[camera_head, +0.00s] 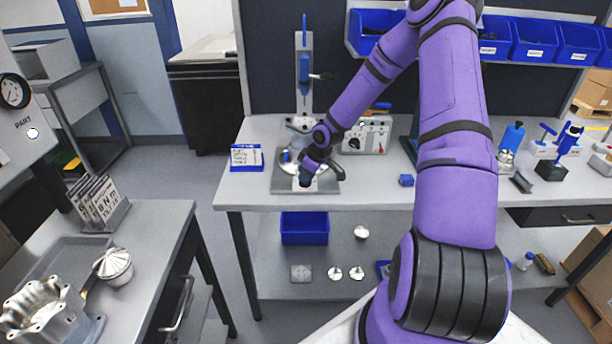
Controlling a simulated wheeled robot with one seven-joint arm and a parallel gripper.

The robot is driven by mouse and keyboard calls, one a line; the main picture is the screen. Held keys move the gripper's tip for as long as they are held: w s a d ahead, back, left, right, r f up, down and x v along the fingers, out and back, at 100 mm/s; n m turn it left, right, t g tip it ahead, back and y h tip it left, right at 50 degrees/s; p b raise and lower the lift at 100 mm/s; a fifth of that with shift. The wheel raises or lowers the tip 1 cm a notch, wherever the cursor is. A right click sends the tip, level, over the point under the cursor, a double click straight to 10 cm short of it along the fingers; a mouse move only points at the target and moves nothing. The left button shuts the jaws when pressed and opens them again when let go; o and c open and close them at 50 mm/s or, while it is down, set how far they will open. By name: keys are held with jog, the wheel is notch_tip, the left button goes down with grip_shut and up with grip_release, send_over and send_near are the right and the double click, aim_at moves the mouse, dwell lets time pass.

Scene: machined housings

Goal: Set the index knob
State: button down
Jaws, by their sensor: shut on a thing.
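My gripper (304,182) points down at the front of a grey fixture plate on the bench. It is shut on a small part there, which looks like the index knob; the jaws and wrist hide most of it, and its setting cannot be read. The fixture (330,186) has a round silver seat (288,168) behind the jaws. Behind it stands an upright press column (304,95) with a blue slide and a side lever. My purple forearm crosses the view from the upper right and hides part of the bench.
A blue-framed sign (247,168) stands left of the fixture. A control box (372,137) with a dial is behind right. A small blue block (406,180) lies to the right. Blue bins (532,42) hang at the back. A cart with a cast housing (45,308) is at left.

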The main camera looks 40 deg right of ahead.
jog(key=c, duration=1.1)
grip_release()
jog(key=shift+c, duration=0.2)
jog(key=v, duration=1)
jog(key=shift+s+r, duration=0.2)
jog(key=shift+r, duration=0.1)
jog(key=shift+d, duration=0.15)
